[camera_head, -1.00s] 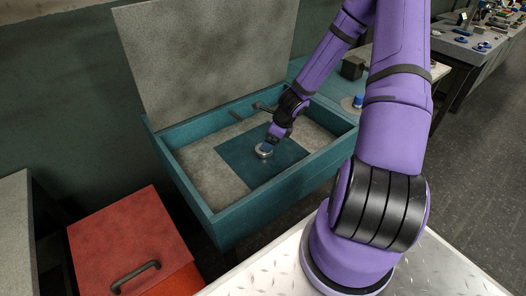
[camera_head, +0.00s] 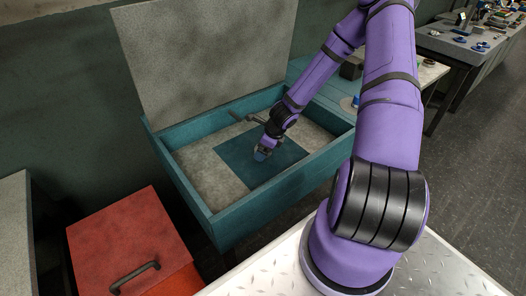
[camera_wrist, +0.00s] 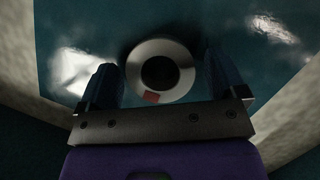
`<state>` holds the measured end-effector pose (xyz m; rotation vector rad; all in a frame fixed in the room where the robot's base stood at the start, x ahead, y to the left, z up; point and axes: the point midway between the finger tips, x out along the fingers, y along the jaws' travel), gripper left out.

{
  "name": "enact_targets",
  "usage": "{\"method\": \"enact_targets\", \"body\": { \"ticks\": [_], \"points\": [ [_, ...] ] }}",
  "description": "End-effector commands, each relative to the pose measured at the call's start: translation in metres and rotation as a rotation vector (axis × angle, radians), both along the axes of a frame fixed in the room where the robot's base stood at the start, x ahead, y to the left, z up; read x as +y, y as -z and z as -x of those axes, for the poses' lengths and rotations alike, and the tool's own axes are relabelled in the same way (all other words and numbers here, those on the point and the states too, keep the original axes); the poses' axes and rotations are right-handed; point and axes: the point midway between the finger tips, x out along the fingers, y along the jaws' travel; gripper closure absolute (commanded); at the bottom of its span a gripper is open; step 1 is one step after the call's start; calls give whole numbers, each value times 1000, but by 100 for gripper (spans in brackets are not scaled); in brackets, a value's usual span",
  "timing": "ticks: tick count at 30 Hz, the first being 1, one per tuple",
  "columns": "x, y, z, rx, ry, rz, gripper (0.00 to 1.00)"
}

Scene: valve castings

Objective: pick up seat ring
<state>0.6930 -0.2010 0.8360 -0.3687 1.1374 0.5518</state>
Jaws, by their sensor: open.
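The seat ring is a pale metal ring (camera_wrist: 160,46) with a dark round middle and a small reddish mark on its near edge. In the wrist view it lies on a teal mat (camera_wrist: 240,30). My gripper (camera_wrist: 159,64) is open, with one dark blue finger on each side of the ring and a gap showing at both sides. I cannot tell how high the fingertips are above the mat. In the head view my gripper (camera_head: 261,153) is low over the mat (camera_head: 237,162), and it hides the ring.
The mat lies in a teal open box (camera_head: 222,222) with raised walls and a raised grey lid (camera_head: 205,60) at the back. A dark bar (camera_head: 240,117) lies near its back wall. A red cabinet (camera_head: 125,240) stands at the lower left.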

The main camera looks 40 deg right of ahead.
Motion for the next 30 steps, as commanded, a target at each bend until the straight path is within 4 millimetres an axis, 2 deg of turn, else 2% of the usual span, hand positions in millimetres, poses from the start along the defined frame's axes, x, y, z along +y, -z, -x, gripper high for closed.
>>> {"method": "enact_targets", "body": {
  "ticks": [1,10,22,30],
  "points": [
    [0,0,0,0,0,0,9],
    [0,0,0,0,0,0,78],
    [0,-8,0,-2,-1,2,80],
    [-1,-41,-1,-2,-3,5,80]
  ]
}}
